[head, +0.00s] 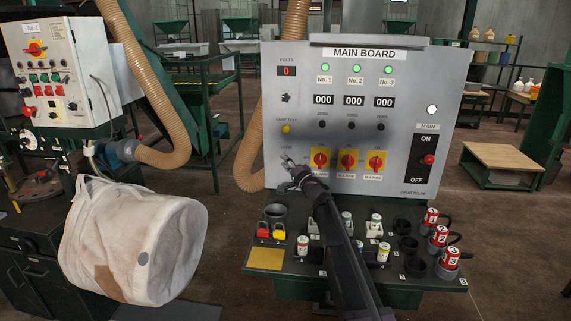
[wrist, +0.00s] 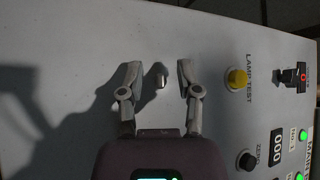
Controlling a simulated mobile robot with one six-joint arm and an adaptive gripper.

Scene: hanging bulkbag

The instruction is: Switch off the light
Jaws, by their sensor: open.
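The grey main board (head: 460,62) stands upright in the head view. A small metal toggle (wrist: 160,75) shows on its face in the wrist view, between my fingertips. My gripper (wrist: 158,68) is open around the toggle, with a gap on both sides; I cannot tell how far its tips are from the panel. In the head view my gripper (head: 286,172) is at the lower left of the board and hides the toggle. A small label above it is too blurred to read surely. The toggle's position is unclear.
A yellow lamp test button (head: 286,129) is just above; it also shows in the wrist view (wrist: 236,78). Red-and-yellow rotary switches (head: 321,159) are close on the right. Several fuses and plugs stand on the desk below. A white bag (head: 125,240) hangs at left.

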